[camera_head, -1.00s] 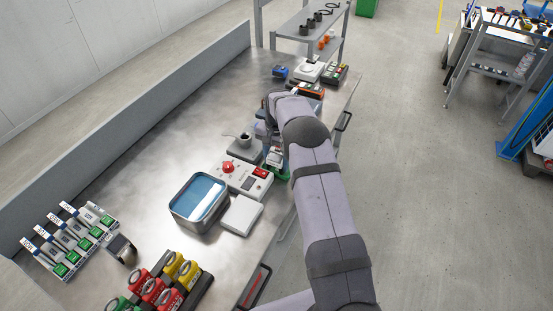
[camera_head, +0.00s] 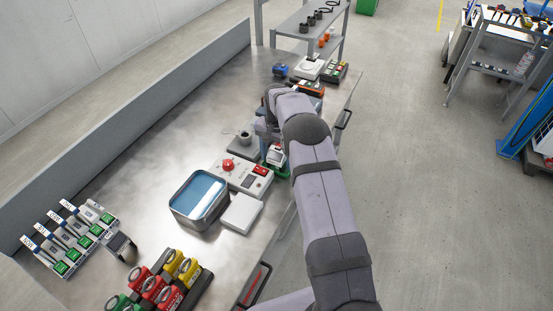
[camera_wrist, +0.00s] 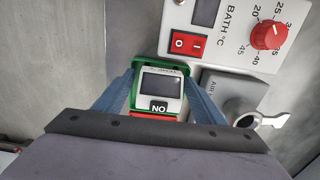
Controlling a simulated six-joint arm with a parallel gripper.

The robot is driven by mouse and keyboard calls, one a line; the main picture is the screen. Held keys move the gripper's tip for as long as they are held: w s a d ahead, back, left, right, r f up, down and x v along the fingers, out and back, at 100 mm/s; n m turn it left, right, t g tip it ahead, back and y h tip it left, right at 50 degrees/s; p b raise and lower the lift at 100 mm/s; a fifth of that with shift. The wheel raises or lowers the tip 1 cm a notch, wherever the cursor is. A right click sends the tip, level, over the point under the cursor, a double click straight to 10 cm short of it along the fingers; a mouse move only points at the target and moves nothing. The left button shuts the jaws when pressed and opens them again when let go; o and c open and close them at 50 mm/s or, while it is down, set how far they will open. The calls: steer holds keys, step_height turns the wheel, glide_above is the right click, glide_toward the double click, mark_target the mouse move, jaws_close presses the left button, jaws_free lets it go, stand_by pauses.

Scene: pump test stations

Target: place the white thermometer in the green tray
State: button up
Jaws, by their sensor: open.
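The white thermometer (camera_wrist: 159,86), with a dark screen and a "NO" label, sits in the green tray (camera_wrist: 165,68) in the wrist view. The tray's green rim shows around its top and sides; its lower end is partly hidden by my gripper's body. My gripper (camera_wrist: 158,76) is open, with one blue finger on each side of the thermometer and tray. Whether the fingers touch either is unclear. In the head view the thermometer (camera_head: 276,155) and green tray (camera_head: 275,171) show just left of my arm, near the bench's right edge.
The bath control box with red knob and switch (camera_head: 242,173) stands close left of the tray. A grey block with a round metal port (camera_head: 243,146) is beside it. The blue-filled bath (camera_head: 200,198) and a white pad (camera_head: 241,213) lie nearer. The bench's left middle is clear.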

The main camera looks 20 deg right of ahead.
mark_target(276, 155)
step_height(276, 155, up, 11)
steer(key=b, duration=0.2)
steer(key=shift+r+b, duration=0.1)
steer(key=shift+b, duration=0.2)
steer(key=shift+r, duration=0.1)
steer(key=shift+s+a+r, duration=0.15)
steer(key=shift+s+a, duration=0.05)
steer(key=shift+s, duration=0.05)
steer(key=s+a+f+n, duration=0.1)
steer(key=s+a+n, duration=0.1)
steer(key=s, duration=0.9)
steer(key=s+a+f+n, duration=0.1)
steer(key=s+a+n, duration=0.2)
steer(key=s, duration=0.8)
steer(key=s+a+f+n, duration=0.2)
steer(key=s+n, duration=0.2)
steer(key=s, duration=0.7)
steer(key=shift+s+a, duration=0.15)
steer(key=shift+s, duration=0.15)
